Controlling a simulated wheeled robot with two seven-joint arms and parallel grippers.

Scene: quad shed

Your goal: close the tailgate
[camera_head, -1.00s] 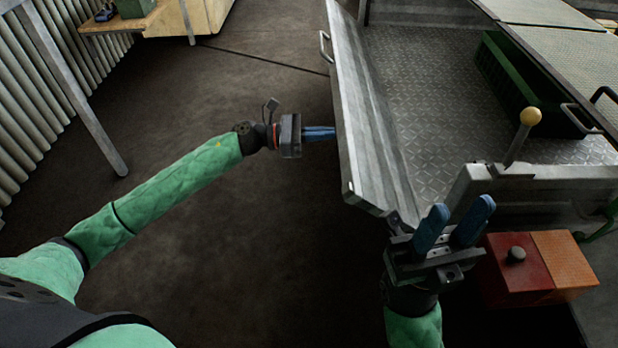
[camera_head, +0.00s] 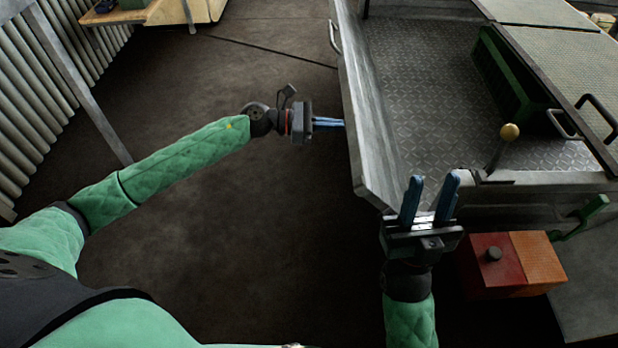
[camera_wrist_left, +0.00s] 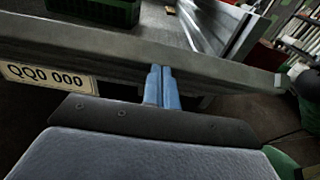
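The tailgate (camera_head: 366,120) is the long grey metal panel along the left end of the trailer bed (camera_head: 425,85). It leans outward from the bed, part way up. In the left wrist view the tailgate (camera_wrist_left: 110,52) runs across, with a number plate (camera_wrist_left: 48,77) below it. My left gripper (camera_head: 343,123) has its blue fingers together, pointing at the tailgate's outer side; its tips (camera_wrist_left: 160,68) overlap the panel, and exact contact is unclear. My right gripper (camera_head: 430,185) has its fingers apart and empty, beside the tailgate's near end. A yellow-knobbed lever (camera_head: 509,133) stands on the near side wall.
A green crate (camera_head: 508,75) lies in the bed, clear of the tailgate. A red and orange box (camera_head: 510,264) is right of my right gripper. A wooden bench (camera_head: 165,14) stands at the back left. The dark floor left of the tailgate is free.

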